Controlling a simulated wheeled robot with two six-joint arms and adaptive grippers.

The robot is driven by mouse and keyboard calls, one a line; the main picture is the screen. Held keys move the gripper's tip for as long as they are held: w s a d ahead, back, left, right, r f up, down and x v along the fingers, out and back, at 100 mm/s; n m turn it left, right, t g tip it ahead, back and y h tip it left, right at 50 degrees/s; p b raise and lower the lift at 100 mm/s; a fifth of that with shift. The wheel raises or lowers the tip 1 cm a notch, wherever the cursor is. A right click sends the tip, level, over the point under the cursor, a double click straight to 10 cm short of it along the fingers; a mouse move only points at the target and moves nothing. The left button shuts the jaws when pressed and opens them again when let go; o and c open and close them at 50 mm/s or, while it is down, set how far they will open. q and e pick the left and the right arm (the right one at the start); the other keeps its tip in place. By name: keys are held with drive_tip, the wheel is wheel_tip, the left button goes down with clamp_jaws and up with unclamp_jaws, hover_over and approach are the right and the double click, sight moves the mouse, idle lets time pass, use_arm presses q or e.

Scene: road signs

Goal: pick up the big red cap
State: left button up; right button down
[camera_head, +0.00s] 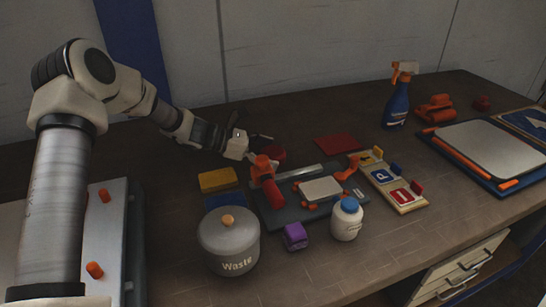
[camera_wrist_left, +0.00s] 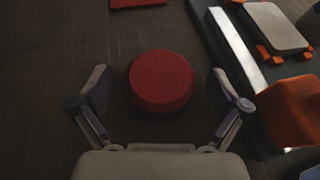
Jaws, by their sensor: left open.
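The big red cap (camera_wrist_left: 161,80) is a round, flat-topped red disc on the dark table. It shows in the left wrist view between the two open fingers, with a gap on each side. In the head view the cap (camera_head: 277,154) is partly hidden behind an orange-and-red tool. My left gripper (camera_head: 262,142) is open, empty and just behind and to the left of the cap. In the left wrist view its fingers (camera_wrist_left: 160,105) flank the cap's near part. My right gripper is not in view.
The orange-and-red tool (camera_head: 265,180) stands close in front of the cap, on a dark tray (camera_head: 270,212). A yellow block (camera_head: 219,180), a grey waste pot (camera_head: 228,246) and a white jar (camera_head: 346,222) stand nearby. A flat red square (camera_head: 337,143) lies to the right.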

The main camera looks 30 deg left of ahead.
use_arm(q)
drive_tip(key=shift+w+d+f, duration=0.15)
drive_tip(key=shift+w+d, duration=0.05)
drive_tip(key=shift+s, duration=0.1)
drive_tip(key=shift+c, duration=0.3)
drive_tip(key=c, duration=1)
drive_tip(key=shift+o, duration=0.2)
